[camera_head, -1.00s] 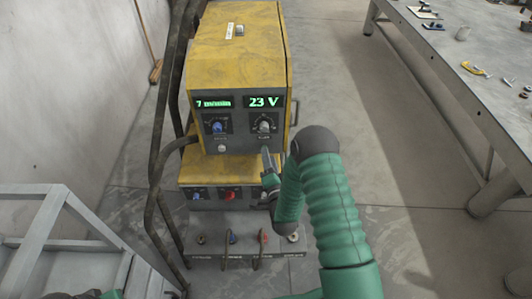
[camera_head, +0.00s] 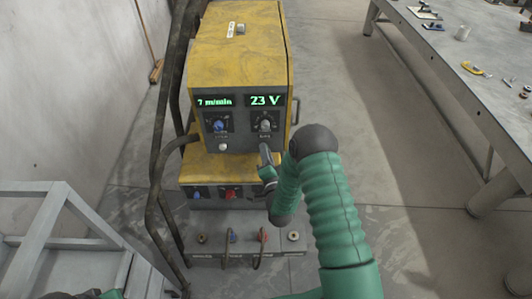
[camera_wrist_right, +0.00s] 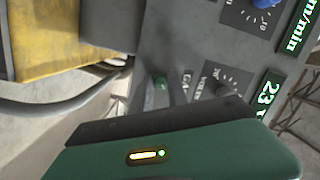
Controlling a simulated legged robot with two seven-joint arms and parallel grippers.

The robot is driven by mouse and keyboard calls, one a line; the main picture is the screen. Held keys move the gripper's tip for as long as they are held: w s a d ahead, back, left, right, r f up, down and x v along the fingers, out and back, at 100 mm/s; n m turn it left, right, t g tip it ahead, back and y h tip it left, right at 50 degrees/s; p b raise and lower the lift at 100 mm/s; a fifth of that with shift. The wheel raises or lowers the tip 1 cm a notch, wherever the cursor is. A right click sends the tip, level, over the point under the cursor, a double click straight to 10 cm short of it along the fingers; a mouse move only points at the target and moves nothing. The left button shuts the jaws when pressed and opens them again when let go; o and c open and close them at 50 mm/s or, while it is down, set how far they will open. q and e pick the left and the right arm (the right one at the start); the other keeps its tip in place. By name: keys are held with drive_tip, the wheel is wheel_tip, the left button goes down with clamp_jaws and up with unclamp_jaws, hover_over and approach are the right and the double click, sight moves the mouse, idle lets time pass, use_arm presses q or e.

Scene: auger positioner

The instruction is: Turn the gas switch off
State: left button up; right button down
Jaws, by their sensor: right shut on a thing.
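The welding machine (camera_head: 236,50) is a yellow box with a dark front panel, lit "7 m/min" and "23 V". My right gripper (camera_head: 265,154) is at the panel's lower right, below the grey voltage knob (camera_head: 265,125). In the right wrist view, my right gripper (camera_wrist_right: 160,92) has its fingers shut around a small greenish piece beside a partly hidden label starting "GA". This appears to be the gas switch (camera_wrist_right: 160,98); the fingers hide most of it, so its position cannot be told.
A blue knob (camera_head: 220,125) and a pale round button (camera_head: 223,147) are left on the panel. A lower unit with a red knob (camera_head: 231,193) and cable sockets sits below. Dark hoses (camera_head: 160,170) run left. A grey workbench (camera_head: 440,60) stands right, a metal frame (camera_head: 50,235) left.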

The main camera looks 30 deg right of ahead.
drive_tip(key=shift+a+f, duration=0.1)
drive_tip(key=shift+s, duration=0.1)
drive_tip(key=shift+f+n+g+h+b, duration=0.1)
drive_tip(key=shift+n+g+h+b, duration=0.3)
drive_tip(key=shift+n, duration=2.3)
drive_tip(key=shift+r+n+g+h+b, duration=0.1)
drive_tip(key=shift+n+g+b, duration=0.4)
drive_tip(key=shift+n, duration=2.2)
drive_tip(key=shift+f+n+g+h+b, duration=0.15)
drive_tip(key=shift+n+g, duration=0.45)
drive_tip(key=shift+n, duration=2.1)
